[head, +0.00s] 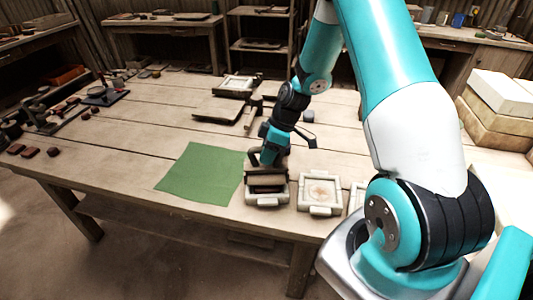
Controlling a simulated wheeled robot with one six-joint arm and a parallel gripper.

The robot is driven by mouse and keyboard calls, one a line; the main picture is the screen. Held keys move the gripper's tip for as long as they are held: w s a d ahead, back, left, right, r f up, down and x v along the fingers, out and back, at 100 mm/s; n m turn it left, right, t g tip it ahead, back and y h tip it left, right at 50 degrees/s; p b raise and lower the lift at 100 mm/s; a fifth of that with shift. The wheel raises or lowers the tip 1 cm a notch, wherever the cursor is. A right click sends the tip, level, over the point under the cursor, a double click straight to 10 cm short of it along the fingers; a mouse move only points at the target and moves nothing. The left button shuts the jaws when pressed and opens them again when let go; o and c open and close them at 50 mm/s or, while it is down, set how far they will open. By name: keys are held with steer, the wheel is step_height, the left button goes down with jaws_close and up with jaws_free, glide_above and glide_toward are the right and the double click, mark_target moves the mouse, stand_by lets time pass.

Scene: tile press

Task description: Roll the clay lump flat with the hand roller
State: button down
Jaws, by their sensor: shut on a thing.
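My gripper (268,160) reaches down near the table's front edge and is shut on a dark brown piece that looks like the hand roller (266,180). The roller lies across a pale square tile frame (267,201); I cannot tell if it touches the frame or hangs just above it. I cannot make out the clay lump for certain; it may be hidden under the roller. A second pale frame (320,209) to the right has a tan, round-marked surface inside.
A green mat (205,173) lies left of the frames on the wooden table (150,140). Boards and another framed tile (238,84) lie farther back. Small dark tools and blocks sit at the left. Pale stacked blocks (500,105) stand at the right. My arm hides part of the right side.

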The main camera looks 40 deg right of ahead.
steer(key=shift+f+b, duration=0.3)
steer(key=shift+f, duration=0.15)
steer(key=shift+w+d+r, duration=0.1)
steer(key=shift+w+d, duration=0.3)
steer(key=shift+w, duration=0.2)
steer(key=shift+w+d+f, duration=0.35)
steer(key=shift+w+d, duration=0.05)
steer(key=shift+w, duration=0.1)
steer(key=shift+s+a, duration=0.75)
steer(key=shift+s, duration=0.35)
steer(key=shift+s+a+r, duration=0.2)
steer(key=shift+s+a, duration=0.7)
steer(key=shift+s, duration=0.2)
steer(key=shift+r, duration=0.15)
step_height(320, 180, up, 7)
steer(key=p, duration=0.5)
